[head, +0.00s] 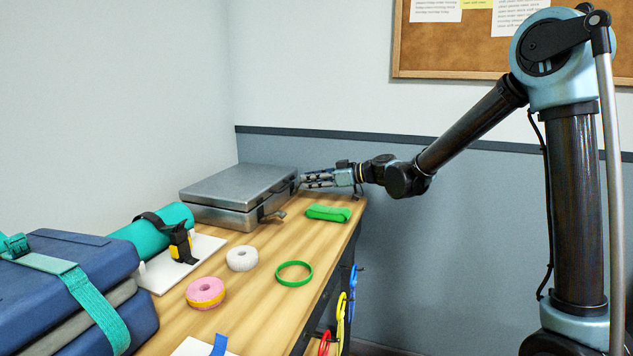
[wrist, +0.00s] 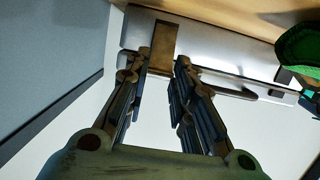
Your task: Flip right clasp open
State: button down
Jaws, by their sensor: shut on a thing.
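A grey metal case (head: 235,190) lies closed at the far end of the table. My gripper (head: 304,181) reaches in from the right, its fingertips at the right end of the case's front. In the wrist view, a brownish clasp plate (wrist: 163,42) on the case front (wrist: 210,60) lies at and between the fingertips of my gripper (wrist: 164,62). The gripper is shut on this right clasp, with the fingers still some way apart. A dark handle (wrist: 238,92) shows to its right. The clasp's far edge and exact contact are partly hidden by the fingers.
A green folded strap (head: 328,213) lies close in front of my gripper. A green ring (head: 294,273), a white roll (head: 242,258) and a pink roll (head: 205,292) lie on the table (head: 262,308). A blue case (head: 60,290) stands at left. The wall is behind.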

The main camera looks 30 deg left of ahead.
jog(key=shift+w, duration=0.2)
jog(key=c, duration=1.4)
grip_release()
jog(key=shift+o, duration=0.2)
jog(key=shift+s, duration=0.1)
jog(key=v, duration=1.2)
jog(key=shift+f, duration=0.1)
